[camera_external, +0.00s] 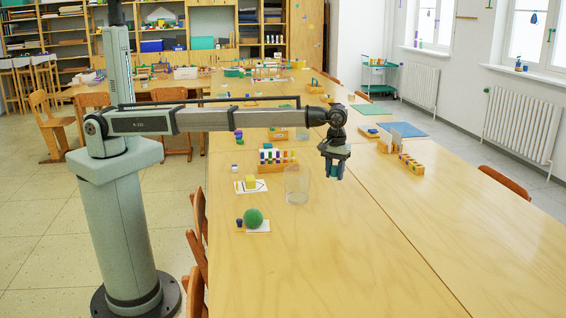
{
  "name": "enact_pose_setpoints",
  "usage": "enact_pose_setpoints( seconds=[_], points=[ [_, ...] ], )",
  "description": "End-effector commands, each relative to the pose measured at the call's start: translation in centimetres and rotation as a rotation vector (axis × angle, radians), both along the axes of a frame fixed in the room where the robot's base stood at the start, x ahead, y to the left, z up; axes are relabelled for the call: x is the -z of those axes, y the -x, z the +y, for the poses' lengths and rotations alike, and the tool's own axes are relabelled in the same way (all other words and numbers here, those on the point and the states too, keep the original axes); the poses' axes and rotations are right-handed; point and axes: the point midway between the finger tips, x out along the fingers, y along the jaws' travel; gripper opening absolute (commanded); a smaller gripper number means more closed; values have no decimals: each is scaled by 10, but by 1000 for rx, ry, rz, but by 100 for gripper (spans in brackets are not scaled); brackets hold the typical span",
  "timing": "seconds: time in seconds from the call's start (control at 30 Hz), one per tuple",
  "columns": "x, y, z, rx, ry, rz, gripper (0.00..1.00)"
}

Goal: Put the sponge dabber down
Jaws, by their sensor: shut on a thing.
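My gripper (335,175) hangs pointing down above the long wooden table (330,255), to the right of a clear glass jar (297,187). Its fingers are shut on a small dark blue thing between them, which I take to be the sponge dabber. The fingers hide most of it, and its shape is too small to make out. The gripper looks a little above the table top, but the exact gap cannot be told.
A wooden rack of coloured tubes (278,162) stands behind the jar. A yellow block (251,183) and a green ball (253,217) sit on white cards to the left. A wooden holder (411,165) stands right. The table's near part is clear.

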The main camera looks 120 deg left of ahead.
Motion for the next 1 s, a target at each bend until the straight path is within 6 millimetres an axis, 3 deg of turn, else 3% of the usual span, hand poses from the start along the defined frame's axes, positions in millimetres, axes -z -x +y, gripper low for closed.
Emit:
enact_pose_setpoints(
  seconds=[0.03,0.2,0.47,0.83,1.0],
  points=[
    [0,9,24,-27,0,0,8],
    [-1,35,84,-95,-1,0,8],
    [-2,60,139,-120,0,0,8],
    [-1,57,138,63,0,3,8],
    [10,58,138,83,1,4,8]
  ],
)
